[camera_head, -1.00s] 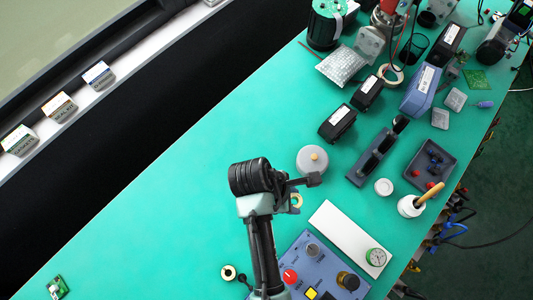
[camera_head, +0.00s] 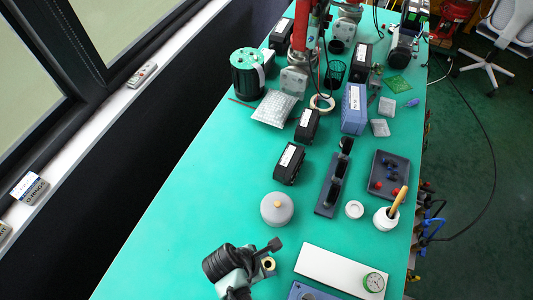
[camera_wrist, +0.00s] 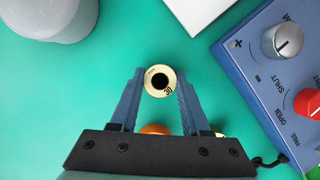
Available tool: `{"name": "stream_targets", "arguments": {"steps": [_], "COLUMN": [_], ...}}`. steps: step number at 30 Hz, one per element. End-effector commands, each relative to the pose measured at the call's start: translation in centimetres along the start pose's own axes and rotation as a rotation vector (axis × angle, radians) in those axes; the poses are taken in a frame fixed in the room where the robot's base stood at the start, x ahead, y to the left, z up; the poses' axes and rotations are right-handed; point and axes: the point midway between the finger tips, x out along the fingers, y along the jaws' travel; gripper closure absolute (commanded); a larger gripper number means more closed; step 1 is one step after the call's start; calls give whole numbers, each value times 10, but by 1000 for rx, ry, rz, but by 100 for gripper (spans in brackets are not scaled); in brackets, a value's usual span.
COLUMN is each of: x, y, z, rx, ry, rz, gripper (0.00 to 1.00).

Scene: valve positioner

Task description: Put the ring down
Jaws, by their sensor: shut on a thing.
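The ring (camera_wrist: 159,80) is a small pale brass ring with a dark hole and the mark "30" on its face. In the wrist view it sits between the tips of my gripper (camera_wrist: 160,74), which is shut on it. Green table surface shows around it; I cannot tell whether it touches the table. In the head view the ring (camera_head: 269,264) shows beside my gripper (camera_head: 272,250), near the front of the table. An orange thing (camera_wrist: 155,129) shows partly behind the gripper body in the wrist view.
A grey round lidded pot (camera_head: 277,209) stands behind the gripper. A white slab (camera_head: 325,268) with a green dial lies to the right. The blue control box (camera_wrist: 262,82) is close on the right in the wrist view. The green table (camera_head: 190,190) is clear to the left.

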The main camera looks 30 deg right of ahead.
Motion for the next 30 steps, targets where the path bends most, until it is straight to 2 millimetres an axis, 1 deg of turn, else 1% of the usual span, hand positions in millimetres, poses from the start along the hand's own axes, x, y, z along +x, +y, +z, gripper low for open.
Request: {"name": "stream_targets", "arguments": {"steps": [10,11,15,16,25,28,30], "x": [3,3,3,3,1,-6,-17], "y": [0,0,0,0,0,0,1], "z": [-1,-1,-1,-1,0,0,0], "rx": [1,0,1,1,1,0,0], "ry": [-1,0,0,0,0,0,0], "rz": [1,0,0,0,0,2,3], "gripper": [100,52,26,23,23,23,23]}}
